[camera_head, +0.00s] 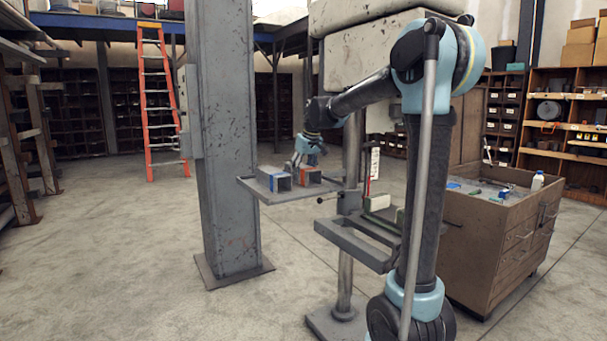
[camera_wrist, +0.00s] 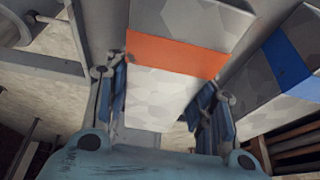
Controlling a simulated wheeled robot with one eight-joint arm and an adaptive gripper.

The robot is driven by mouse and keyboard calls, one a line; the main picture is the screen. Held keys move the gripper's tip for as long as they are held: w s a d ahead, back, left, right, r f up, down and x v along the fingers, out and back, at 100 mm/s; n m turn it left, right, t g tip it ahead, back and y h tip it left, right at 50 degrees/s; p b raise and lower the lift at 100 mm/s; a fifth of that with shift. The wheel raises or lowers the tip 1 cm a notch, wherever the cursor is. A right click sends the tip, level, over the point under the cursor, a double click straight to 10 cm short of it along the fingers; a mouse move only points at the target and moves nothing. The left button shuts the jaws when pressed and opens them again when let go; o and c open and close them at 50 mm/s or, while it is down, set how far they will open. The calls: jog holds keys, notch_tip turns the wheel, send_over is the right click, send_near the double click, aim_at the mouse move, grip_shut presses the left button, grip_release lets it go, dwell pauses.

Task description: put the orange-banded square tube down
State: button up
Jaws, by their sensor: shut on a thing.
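The orange-banded square tube (camera_head: 309,175) is grey with an orange stripe around it. In the wrist view the tube (camera_wrist: 174,95) fills the space between the two fingers of my gripper (camera_wrist: 160,92), which is shut on its sides. In the head view my gripper (camera_head: 305,160) reaches down onto the tube from above. The tube is over the right part of a small grey shelf (camera_head: 290,197); I cannot tell whether it touches the surface.
A thick grey steel column (camera_head: 226,140) stands just left of the shelf. A grey metal frame (camera_head: 355,242) and a post (camera_head: 346,275) are at the right and below. A brown drawer cabinet (camera_head: 490,240) stands further right. Open floor (camera_head: 120,255) lies at the left.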

jog(key=shift+f, duration=0.1)
jog(key=o, duration=1.5)
jog(key=v, duration=1.2)
jog(key=s+d+f+m+h, duration=0.1)
jog(key=s+d+f+m, duration=0.1)
jog(key=s+d+f, duration=0.65)
jog(key=s+d+f+m, duration=0.1)
jog(key=s+d+f, duration=0.45)
jog(key=s, duration=0.55)
jog(key=s+d+f+m, duration=0.1)
jog(key=s+d+f, duration=0.1)
jog(key=s+f, duration=0.3)
jog(key=s+d+f+m+g+h, duration=0.1)
jog(key=s+d+f, duration=0.2)
jog(key=s+f, duration=0.3)
jog(key=s+d+f+m, duration=0.1)
jog(key=s+d+f, duration=0.2)
jog(key=s+f, duration=0.3)
jog(key=shift+s+f+m, duration=0.25)
jog(key=shift+f+m, duration=0.05)
jog(key=shift+f, duration=0.9)
